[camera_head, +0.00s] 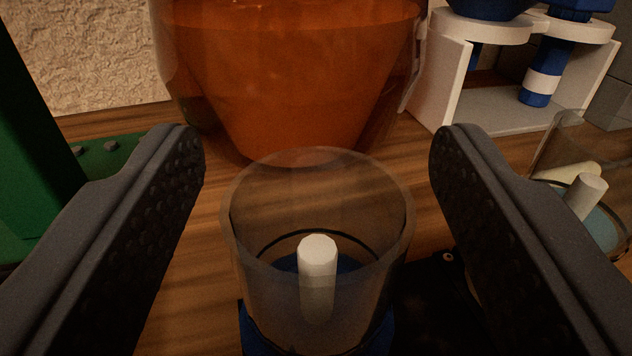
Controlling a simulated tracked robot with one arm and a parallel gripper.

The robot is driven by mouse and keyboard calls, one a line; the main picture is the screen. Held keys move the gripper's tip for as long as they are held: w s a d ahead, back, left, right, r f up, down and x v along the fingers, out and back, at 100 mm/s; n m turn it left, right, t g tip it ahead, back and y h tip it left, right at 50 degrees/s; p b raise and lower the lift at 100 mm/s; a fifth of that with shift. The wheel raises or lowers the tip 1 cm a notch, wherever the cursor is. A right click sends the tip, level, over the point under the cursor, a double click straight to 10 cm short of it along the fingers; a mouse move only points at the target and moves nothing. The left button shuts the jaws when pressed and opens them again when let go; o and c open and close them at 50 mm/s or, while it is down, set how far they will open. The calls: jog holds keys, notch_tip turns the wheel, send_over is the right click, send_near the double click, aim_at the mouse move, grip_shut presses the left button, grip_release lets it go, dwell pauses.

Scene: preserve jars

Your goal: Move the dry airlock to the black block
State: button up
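A clear airlock cup (240,240) with a white centre post (318,262) stands upright in front of me on a blue base (378,338). I see no clear sign of liquid in it; blue shows at its bottom. My gripper (318,145) is open, with one dark finger on each side of the cup and a gap on both sides. A second clear airlock (605,222) at the right edge holds pale blue liquid around a white post. A black, low item (432,300) lies right of the cup, partly behind my right finger; I cannot tell whether it is the black block.
A large glass jar of orange-brown contents (290,70) stands close behind the cup. A white stand (445,75) with blue parts is at the back right. A green structure (100,155) is at the left. Bare wooden table (190,245) shows left of the cup.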

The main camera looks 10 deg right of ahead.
jog(key=shift+s, duration=0.15)
dwell(0.4)
jog(key=s+a+p, duration=0.1)
jog(key=s+a, duration=0.1)
jog(key=s, duration=1.1)
jog(key=shift+s+a, duration=0.15)
jog(key=shift+a, duration=0.2)
